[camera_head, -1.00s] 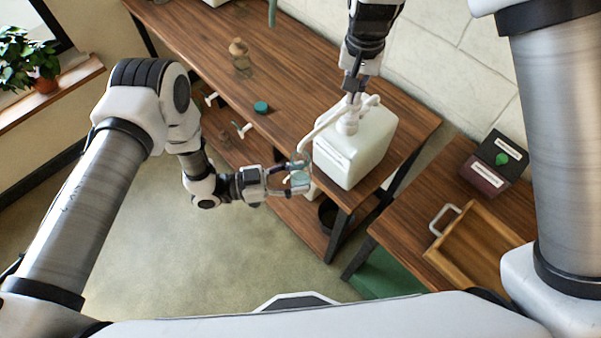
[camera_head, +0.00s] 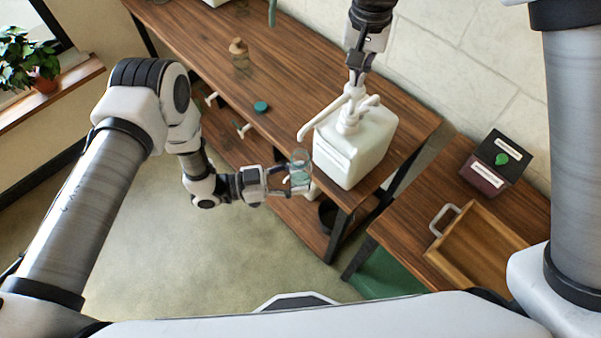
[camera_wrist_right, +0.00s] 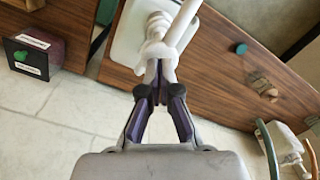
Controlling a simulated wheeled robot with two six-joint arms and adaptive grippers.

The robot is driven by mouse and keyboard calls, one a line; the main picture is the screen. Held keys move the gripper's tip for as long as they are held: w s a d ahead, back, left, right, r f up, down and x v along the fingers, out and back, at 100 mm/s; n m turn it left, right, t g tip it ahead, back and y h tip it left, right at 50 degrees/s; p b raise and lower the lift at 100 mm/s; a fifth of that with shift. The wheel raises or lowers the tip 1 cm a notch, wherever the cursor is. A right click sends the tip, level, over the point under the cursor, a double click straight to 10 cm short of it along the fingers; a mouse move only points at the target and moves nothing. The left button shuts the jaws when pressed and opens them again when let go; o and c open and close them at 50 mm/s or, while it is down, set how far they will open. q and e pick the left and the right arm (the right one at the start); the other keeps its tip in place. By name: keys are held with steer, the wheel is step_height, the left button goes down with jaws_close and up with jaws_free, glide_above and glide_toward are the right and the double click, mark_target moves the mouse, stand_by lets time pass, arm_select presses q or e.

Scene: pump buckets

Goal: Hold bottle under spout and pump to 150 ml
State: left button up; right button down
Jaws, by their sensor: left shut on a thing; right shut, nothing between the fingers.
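A white square container (camera_head: 350,160) with a label stands on the wooden table's near right part. Its white pump head (camera_head: 354,92) has a spout (camera_head: 318,122) that reaches left and down. My left gripper (camera_head: 287,182) is shut on a small clear bottle (camera_head: 300,163) with a bluish tint. It holds the bottle upright beside the table edge, below the spout's tip. My right gripper (camera_head: 355,80) is shut and empty, pointing down at the top of the pump head. In the right wrist view its fingertips (camera_wrist_right: 157,78) are at the white pump head (camera_wrist_right: 158,50), seemingly touching it.
A teal cap (camera_head: 261,107) and a brown-topped jar (camera_head: 240,55) stand on the table (camera_head: 205,45). White pump pieces (camera_head: 243,129) show on the lower shelf. A wooden tray (camera_head: 470,245) and a dark labelled box (camera_head: 490,165) are at the right.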

mark_target(355, 92)
steer(key=shift+f, duration=0.1)
stand_by(1.9)
stand_by(0.4)
steer(key=shift+s+f, duration=0.1)
steer(key=shift+f, duration=2.5)
steer(key=shift+r, duration=2.7)
steer(key=shift+f, duration=2.6)
steer(key=shift+r, duration=2.65)
